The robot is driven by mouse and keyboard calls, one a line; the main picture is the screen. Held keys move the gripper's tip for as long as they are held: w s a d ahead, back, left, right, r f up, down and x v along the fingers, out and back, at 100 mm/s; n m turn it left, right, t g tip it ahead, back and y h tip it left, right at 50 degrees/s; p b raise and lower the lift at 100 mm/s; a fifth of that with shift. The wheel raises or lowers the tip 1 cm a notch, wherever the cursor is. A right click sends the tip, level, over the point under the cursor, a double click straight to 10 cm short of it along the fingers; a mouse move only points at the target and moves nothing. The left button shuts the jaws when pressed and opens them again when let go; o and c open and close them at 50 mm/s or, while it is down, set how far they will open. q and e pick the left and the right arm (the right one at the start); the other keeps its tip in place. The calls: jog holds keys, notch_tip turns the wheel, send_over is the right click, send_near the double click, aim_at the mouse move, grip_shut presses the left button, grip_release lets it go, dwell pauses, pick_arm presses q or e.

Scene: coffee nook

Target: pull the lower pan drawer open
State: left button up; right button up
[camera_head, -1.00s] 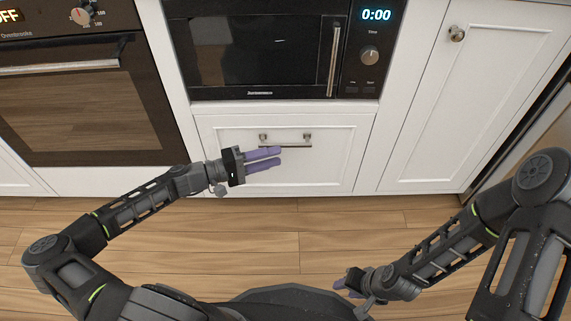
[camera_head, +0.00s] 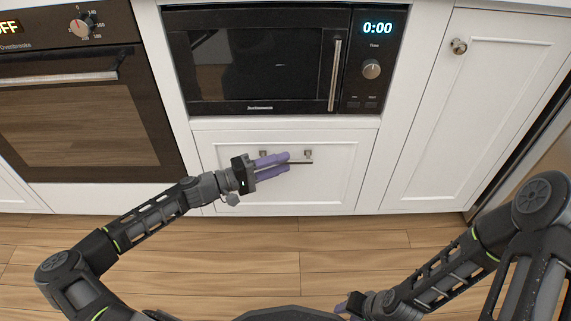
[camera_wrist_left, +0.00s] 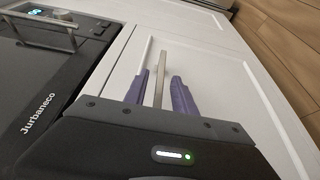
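The lower pan drawer (camera_head: 334,184) is a white panel below the microwave; it looks shut, flush with the cabinet fronts. Its metal bar handle (camera_head: 308,157) sits near its top edge. My left gripper (camera_head: 287,164) is open, its purple fingers over the left part of the handle. In the left wrist view the handle bar (camera_wrist_left: 159,88) runs lengthwise between the two parted fingers; whether they touch it I cannot tell. My right gripper (camera_head: 343,306) is low at the bottom of the head view, away from the drawer and partly hidden.
A black microwave (camera_head: 260,62) is built in above the drawer. An oven (camera_head: 85,120) stands to the left. A white cabinet door (camera_head: 475,120) with a round knob is at the right. The wooden floor (camera_head: 300,240) in front of the drawer is clear.

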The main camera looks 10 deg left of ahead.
pick_arm(q)
jog(key=shift+x, duration=0.9)
jog(key=shift+c, duration=0.4)
grip_shut()
dwell(0.4)
